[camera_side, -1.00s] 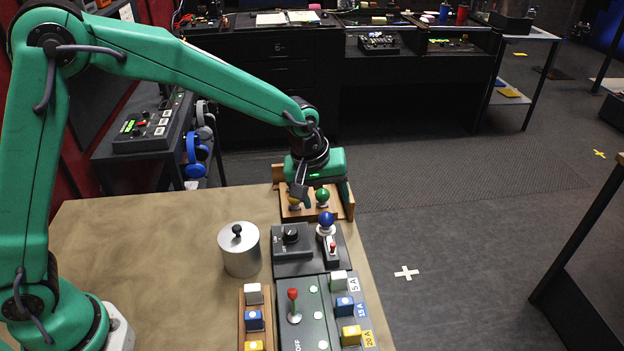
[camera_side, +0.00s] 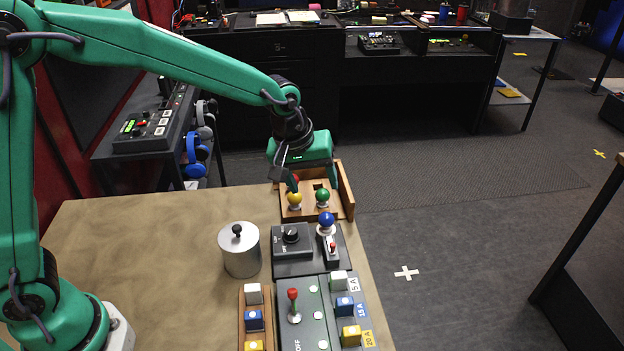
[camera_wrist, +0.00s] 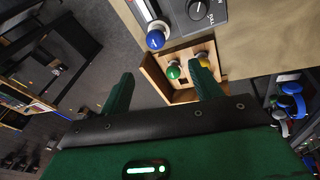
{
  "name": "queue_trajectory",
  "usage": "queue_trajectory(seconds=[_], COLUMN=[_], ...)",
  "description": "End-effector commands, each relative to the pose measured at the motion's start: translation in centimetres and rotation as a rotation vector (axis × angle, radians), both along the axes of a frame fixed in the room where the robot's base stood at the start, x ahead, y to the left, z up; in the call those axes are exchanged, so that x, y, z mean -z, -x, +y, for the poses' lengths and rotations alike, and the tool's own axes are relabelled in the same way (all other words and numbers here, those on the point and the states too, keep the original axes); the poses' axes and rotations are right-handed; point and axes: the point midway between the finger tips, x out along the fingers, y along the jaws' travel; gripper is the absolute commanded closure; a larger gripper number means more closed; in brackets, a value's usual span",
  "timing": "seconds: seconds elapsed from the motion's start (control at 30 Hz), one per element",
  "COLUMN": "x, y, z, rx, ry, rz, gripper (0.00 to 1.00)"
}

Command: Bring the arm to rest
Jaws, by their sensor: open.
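My gripper (camera_side: 303,183) is open and empty, above the wooden tray (camera_side: 346,196) at the far right corner of the table. In the wrist view its two green fingers (camera_wrist: 160,90) are spread apart, with the tray (camera_wrist: 153,72) beyond them. In the tray stand a yellow knob (camera_side: 295,200) and a green knob (camera_side: 322,195). A red one (camera_side: 294,179) shows partly behind the gripper. The fingers appear apart from the knobs.
A blue knob (camera_side: 326,219) stands by the dial box (camera_side: 291,240). A metal canister (camera_side: 239,250) stands left of it. Nearer are a panel with a red-tipped lever (camera_side: 293,301) and several coloured blocks. The table's left part (camera_side: 140,240) is clear.

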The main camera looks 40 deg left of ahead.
Motion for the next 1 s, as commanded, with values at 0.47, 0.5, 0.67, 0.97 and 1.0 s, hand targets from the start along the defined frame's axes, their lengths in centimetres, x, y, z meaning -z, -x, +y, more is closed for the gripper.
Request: queue_trajectory(seconds=[0.47,0.5,0.67,0.97,1.0], x=[-7.1,-7.5,-9.0,-10.3,-10.4], y=[7.0,7.7,10.6,16.2,16.9], z=[6.8,7.3,9.2,12.1,12.5], rx=[0.16,0.173,0.229,0.331,0.344], ry=[-0.073,-0.081,-0.113,-0.18,-0.19], rz=[-0.087,-0.092,-0.121,-0.166,-0.173], gripper=[0.36,0.36,0.36,0.36,0.36])
